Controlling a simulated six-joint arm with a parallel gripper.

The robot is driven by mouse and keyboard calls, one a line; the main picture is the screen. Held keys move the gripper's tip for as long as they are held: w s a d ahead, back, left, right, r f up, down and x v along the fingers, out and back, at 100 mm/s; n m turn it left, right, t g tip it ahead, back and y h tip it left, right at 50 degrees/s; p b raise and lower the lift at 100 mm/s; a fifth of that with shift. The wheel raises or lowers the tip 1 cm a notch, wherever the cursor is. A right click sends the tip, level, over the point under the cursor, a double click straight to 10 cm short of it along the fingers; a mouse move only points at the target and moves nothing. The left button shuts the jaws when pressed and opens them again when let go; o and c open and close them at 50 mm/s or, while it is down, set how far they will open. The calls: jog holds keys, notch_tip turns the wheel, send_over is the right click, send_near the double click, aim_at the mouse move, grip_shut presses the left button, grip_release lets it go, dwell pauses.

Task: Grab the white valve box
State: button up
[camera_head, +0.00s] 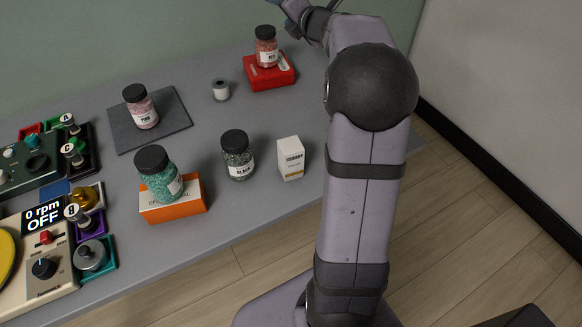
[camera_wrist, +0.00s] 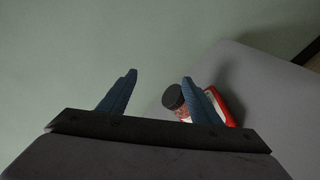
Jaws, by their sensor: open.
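The white valve box (camera_head: 291,158) stands upright on the grey table near its front right edge in the head view, with dark print on its face. It does not show in the wrist view. My gripper (camera_wrist: 158,78) is open and empty in the wrist view, its two blue fingers apart and pointing toward the green wall. In the head view only part of my gripper (camera_head: 293,8) shows at the top edge, above and behind the red box, well away from the white box.
A jar of black beads (camera_head: 238,160) stands just left of the white box. A teal jar (camera_head: 160,178) stands on an orange box (camera_head: 172,208). A red-lidded-box jar (camera_head: 266,50) stands on a red box (camera_head: 268,74). A small spool (camera_head: 221,91) and a pink jar (camera_head: 141,108) stand farther back.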

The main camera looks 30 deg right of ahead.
aim_at(295, 158)
jog(key=s+a+r+n+t+y+b, duration=0.1)
jog(key=s+a+r+n+y, duration=0.2)
jog(key=a+r+n+y, duration=0.6)
jog(key=s+a+r+n+t+y+b, duration=0.1)
jog(key=s+a+r+n+y+b, duration=0.1)
jog(key=a+r+n+y, duration=0.75)
jog(key=s+d+f+m+t+h+p, duration=0.1)
jog(key=d+f+m+h+p, duration=0.35)
jog(key=f+m+p, duration=0.6)
jog(key=s+d+f+m+t+h+p, duration=0.1)
jog(key=d+f+m+t+h+p, duration=0.15)
jog(key=f+m+h+p, duration=0.7)
jog(key=s+a+f+m+g+h+p, duration=0.1)
jog(key=s+f+m+g+p, duration=0.1)
jog(key=s+f+m+p, duration=0.2)
jog(key=s+a+f+m+g+h+p, duration=0.1)
jog(key=s+f+m+g+h+p, duration=0.1)
jog(key=s+f+m+p, duration=0.3)
jog(key=s+a+f+m+g+h+p, duration=0.1)
jog(key=s+f+m+g+h+p, duration=0.1)
jog(key=s+f+m+p, duration=0.3)
jog(key=shift+s+m+g+h+p, duration=0.15)
jog(key=shift+s+m+g+p, duration=0.6)
jog(key=shift+s+m, duration=1.85)
jog(key=shift+s+m+g+h+p, duration=0.1)
jog(key=shift+s+m+p, duration=1.1)
jog(key=shift+s+m, duration=1.3)
jog(key=shift+b+x, duration=0.9)
jog(key=shift+x, duration=1.85)
